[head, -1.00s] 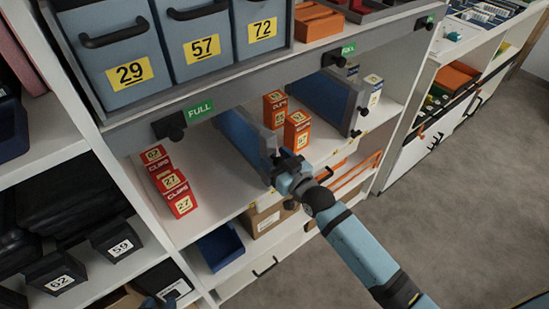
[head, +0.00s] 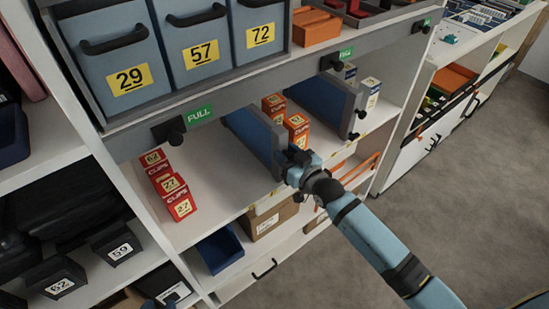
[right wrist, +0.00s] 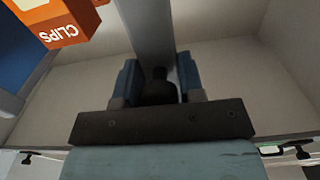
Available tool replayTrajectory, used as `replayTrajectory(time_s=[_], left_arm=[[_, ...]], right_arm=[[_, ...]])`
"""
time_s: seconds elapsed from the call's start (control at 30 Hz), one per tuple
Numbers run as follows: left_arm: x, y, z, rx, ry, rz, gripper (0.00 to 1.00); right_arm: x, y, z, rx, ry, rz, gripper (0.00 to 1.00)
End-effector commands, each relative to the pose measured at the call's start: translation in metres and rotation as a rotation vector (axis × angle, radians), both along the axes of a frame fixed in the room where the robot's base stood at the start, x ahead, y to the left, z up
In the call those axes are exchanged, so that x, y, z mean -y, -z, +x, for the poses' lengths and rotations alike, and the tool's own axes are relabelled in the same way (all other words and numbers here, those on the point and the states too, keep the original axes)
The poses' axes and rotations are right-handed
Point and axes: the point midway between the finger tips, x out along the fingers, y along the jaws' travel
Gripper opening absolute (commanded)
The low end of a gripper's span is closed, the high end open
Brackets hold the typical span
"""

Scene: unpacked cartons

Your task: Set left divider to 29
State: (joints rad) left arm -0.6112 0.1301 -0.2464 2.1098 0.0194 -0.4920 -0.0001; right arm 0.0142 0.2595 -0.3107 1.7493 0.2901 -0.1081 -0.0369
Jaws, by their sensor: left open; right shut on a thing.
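The left divider (head: 254,135) is a blue panel with a grey front frame, standing upright on the middle shelf between red and orange boxes. My right gripper (head: 296,166) is at its front edge. In the right wrist view, my right gripper's blue fingers (right wrist: 158,84) are shut around a dark knob (right wrist: 158,92) below the divider's grey frame (right wrist: 148,32). A bin with a yellow 29 label (head: 130,79) stands above, left of the divider.
Red clip boxes (head: 180,205) stand left of the divider, orange boxes (head: 297,121) close to its right. A second divider (head: 325,100) stands farther right. A grey rail (head: 270,83) with black knobs and green FULL tags runs above. Bare shelf lies between red boxes and divider.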

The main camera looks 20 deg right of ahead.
Motion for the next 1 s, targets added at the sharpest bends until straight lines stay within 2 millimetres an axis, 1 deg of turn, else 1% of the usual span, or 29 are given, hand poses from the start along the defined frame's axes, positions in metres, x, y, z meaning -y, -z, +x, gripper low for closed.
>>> replayTrajectory(time_s=[0.03,0.1,0.2,0.3,0.57,0.6,0.63,0.67,0.9,1.0], left_arm=[[0.0,-0.001,0.0,-0.001,0.0,-0.001,0.43],[0.0,-0.001,0.0,-0.002,-0.001,-0.001,0.43],[0.0,-0.001,0.0,-0.003,-0.002,-0.002,0.43],[0.0,-0.001,0.0,-0.002,-0.003,-0.002,0.43],[0.0,-0.001,0.0,-0.003,-0.004,-0.002,0.43],[0.0,-0.001,0.0,-0.003,-0.004,-0.002,0.43],[0.0,-0.001,0.0,-0.003,-0.004,-0.002,0.43],[0.0,-0.001,0.0,-0.003,-0.004,-0.002,0.43],[0.0,-0.001,0.001,-0.003,-0.004,-0.002,0.43],[0.0,-0.002,0.0,-0.003,-0.004,-0.002,0.43]], right_arm=[[0.013,-0.001,0.004,0.0,0.001,-0.008,0.0],[0.024,0.0,0.009,0.001,0.001,-0.007,0.0],[0.035,0.0,0.013,0.0,0.001,-0.003,0.0],[0.039,0.0,0.014,-0.001,0.002,-0.001,0.0],[0.04,0.0,0.015,0.0,0.004,-0.002,0.0],[0.041,-0.001,0.015,0.001,0.005,-0.002,0.45],[0.041,-0.001,0.015,0.001,0.005,-0.002,0.52],[0.04,-0.001,0.014,0.001,0.004,-0.002,0.56],[0.039,0.0,0.014,0.0,0.002,-0.001,0.56],[0.04,0.0,0.01,0.0,0.002,-0.001,0.56]])
